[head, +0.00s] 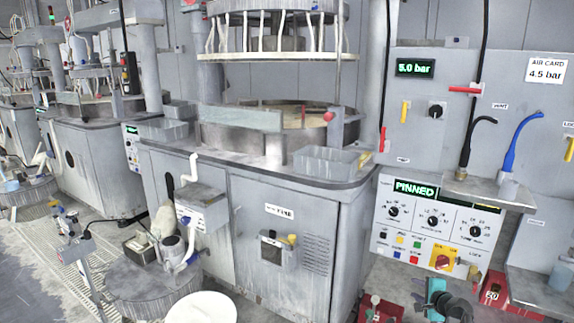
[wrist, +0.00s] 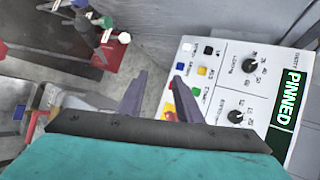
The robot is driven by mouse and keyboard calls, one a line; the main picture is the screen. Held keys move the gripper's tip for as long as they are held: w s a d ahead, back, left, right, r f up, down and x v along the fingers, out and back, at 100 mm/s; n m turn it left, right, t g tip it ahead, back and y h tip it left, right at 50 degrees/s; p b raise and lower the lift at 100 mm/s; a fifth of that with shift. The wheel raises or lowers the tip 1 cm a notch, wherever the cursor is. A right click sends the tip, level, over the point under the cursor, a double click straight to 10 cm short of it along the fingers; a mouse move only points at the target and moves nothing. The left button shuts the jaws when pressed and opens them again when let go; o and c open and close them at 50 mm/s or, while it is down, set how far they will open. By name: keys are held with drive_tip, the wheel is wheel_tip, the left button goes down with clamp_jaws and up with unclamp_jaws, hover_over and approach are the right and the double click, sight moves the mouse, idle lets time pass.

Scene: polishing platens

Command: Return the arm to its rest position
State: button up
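My gripper (wrist: 159,80) shows in the wrist view with its teal body at the bottom and two purple-grey fingers spread apart. Nothing is held between them. The white control panel (wrist: 222,85) is beyond the right finger, turned on its side in this view, with its display reading PINNED (wrist: 288,98). The right finger partly covers the red knob on its yellow plate. In the head view, my teal and dark arm end is low at the bottom right, below the control panel (head: 408,222); its fingers are hard to make out there.
A polishing machine (head: 262,225) with a grey tray (head: 327,163) on its edge fills the middle. A shelf (head: 488,192) with black and blue hoses juts out above the panel. A red box with coloured knobs (wrist: 100,65) is at the wrist view's upper left. A white round top (head: 205,308) stands front centre.

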drive_tip(key=s+a+f+n+g+y+p, duration=0.1)
drive_tip(key=s+a+f+n+g+y, duration=0.1)
drive_tip(key=a+f, duration=0.7)
drive_tip(key=s+a+f+n+g+y+p, duration=0.1)
drive_tip(key=a+f+n+g+y, duration=0.2)
drive_tip(key=a, duration=1)
drive_tip(key=s+a+f+n+g+p, duration=0.2)
drive_tip(key=s+a+f+n+g, duration=0.15)
drive_tip(key=s+a+f, duration=0.95)
drive_tip(key=s+a+f+n+g+h+p, duration=0.1)
drive_tip(key=s+a+f+n+g, duration=0.2)
drive_tip(key=s, duration=0.5)
drive_tip(key=s+a+f+n+g, duration=0.1)
drive_tip(key=s+a+n+g, duration=0.2)
drive_tip(key=s, duration=0.6)
drive_tip(key=s+d+r+n+g+h, duration=0.1)
drive_tip(key=s+d+n+g+h, duration=0.2)
drive_tip(key=s, duration=0.8)
drive_tip(key=shift+s+d+n, duration=0.15)
drive_tip(key=shift+d+n, duration=0.45)
drive_tip(key=shift+n, duration=0.55)
